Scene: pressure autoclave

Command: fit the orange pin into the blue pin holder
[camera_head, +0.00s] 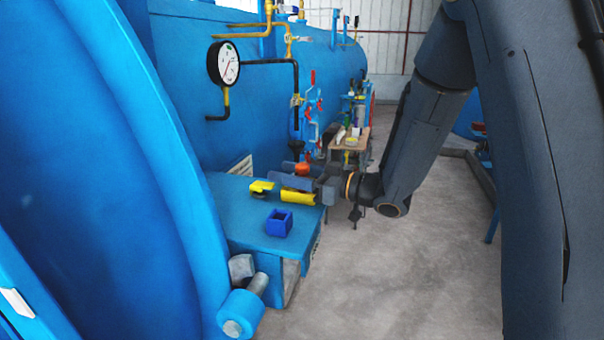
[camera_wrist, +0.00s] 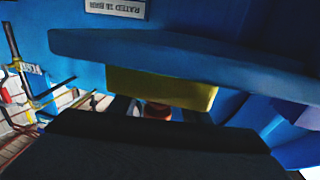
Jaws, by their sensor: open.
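The blue pin holder (camera_head: 279,223) is an open-topped square block on the blue bench, near its front edge. My gripper (camera_head: 290,177) is level above the back right part of the bench, pointing left, its fingers apart. An orange piece (camera_head: 303,168), likely the orange pin, shows at the fingers, partly hidden by them. In the wrist view a dull orange piece (camera_wrist: 158,111) shows between dark parts, mostly covered. I cannot tell whether the fingers touch it. The holder lies in front of and below my gripper, clear of it; I cannot make it out in the wrist view.
A yellow piece (camera_head: 262,187) stands left of my gripper; another yellow piece (camera_head: 298,197) is just in front of it. The blue bench (camera_head: 240,213) is bare around the holder. The big blue door (camera_head: 100,170) rises at left. A gauge (camera_head: 224,63) and pipes are behind.

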